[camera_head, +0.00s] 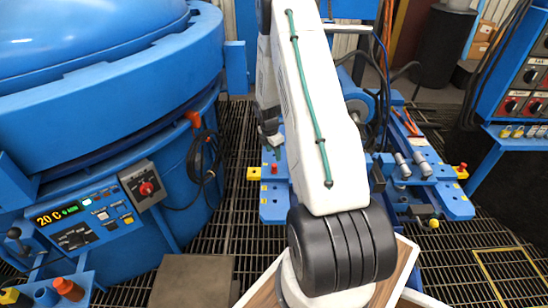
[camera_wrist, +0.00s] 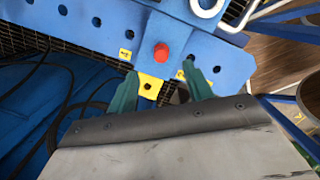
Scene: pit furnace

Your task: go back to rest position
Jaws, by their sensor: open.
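My gripper (camera_wrist: 160,71) shows in the wrist view as two green fingers standing apart, with nothing held between them. A red knob (camera_wrist: 161,53) on a blue perforated plate (camera_wrist: 100,26) lies beyond the gap, with a yellow block (camera_wrist: 149,86) beside it. In the head view my white arm reaches forward over the middle of the scene. My gripper (camera_head: 272,143) is partly hidden there and hangs above the left edge of the blue bench (camera_head: 272,207). Whether the fingers touch the plate I cannot tell.
A large blue furnace (camera_head: 110,110) with a control panel (camera_head: 85,218) fills the left. A switch cabinet (camera_head: 520,85) stands at the right, and a dark cylinder (camera_head: 443,45) at the back. Dark floor grating (camera_head: 225,180) lies open between furnace and bench.

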